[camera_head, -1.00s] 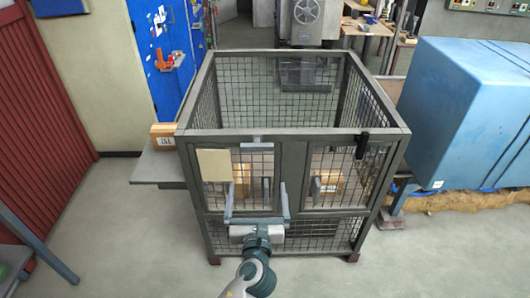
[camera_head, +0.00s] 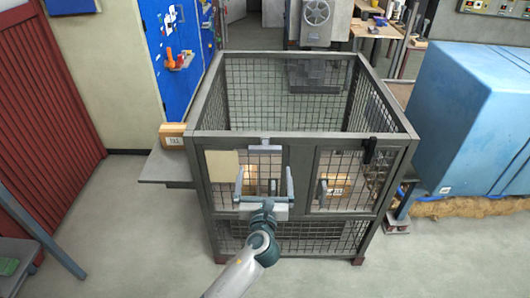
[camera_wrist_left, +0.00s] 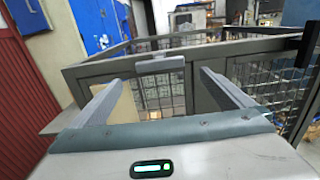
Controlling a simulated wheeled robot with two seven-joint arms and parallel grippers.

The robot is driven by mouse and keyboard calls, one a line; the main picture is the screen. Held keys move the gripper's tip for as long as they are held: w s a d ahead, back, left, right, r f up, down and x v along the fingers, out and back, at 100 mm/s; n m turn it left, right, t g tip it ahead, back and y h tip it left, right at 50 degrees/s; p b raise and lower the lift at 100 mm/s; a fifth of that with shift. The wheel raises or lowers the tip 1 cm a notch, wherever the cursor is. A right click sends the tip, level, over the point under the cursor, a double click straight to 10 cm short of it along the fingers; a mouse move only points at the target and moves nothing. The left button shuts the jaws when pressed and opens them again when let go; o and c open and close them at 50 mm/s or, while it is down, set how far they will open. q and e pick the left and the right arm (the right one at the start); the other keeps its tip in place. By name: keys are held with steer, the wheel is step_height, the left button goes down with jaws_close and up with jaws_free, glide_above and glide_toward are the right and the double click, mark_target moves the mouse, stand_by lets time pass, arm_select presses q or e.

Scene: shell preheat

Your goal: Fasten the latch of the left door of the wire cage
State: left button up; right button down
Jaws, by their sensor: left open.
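The wire cage (camera_head: 198,215) stands ahead with its left door (camera_head: 222,165) and right door (camera_head: 345,165) side by side in the front, both appearing closed. A light grey latch piece (camera_head: 265,149) sits on the top rail above the left door; it also shows in the left wrist view (camera_wrist_left: 160,64). Whether it is fastened I cannot tell. My left gripper (camera_head: 265,177) is open and empty in front of the left door, below the latch. In the left wrist view, its fingers (camera_wrist_left: 160,80) stand wide apart, one on either side of the latch's line. My right gripper is not in view.
A black latch piece (camera_head: 369,150) hangs at the right door's upper right. A side shelf (camera_head: 160,170) with a box (camera_head: 172,134) juts out at the cage's left. A blue machine (camera_head: 470,120) stands close on the right.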

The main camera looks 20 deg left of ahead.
mark_target(265, 152)
arm_select(q)
steer(key=p+x, duration=0.1)
steer(key=x, duration=0.9)
steer(key=shift+f, duration=0.1)
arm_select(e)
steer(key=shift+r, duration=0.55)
arm_select(q)
steer(key=c, duration=0.9)
steer(key=shift+c, duration=0.2)
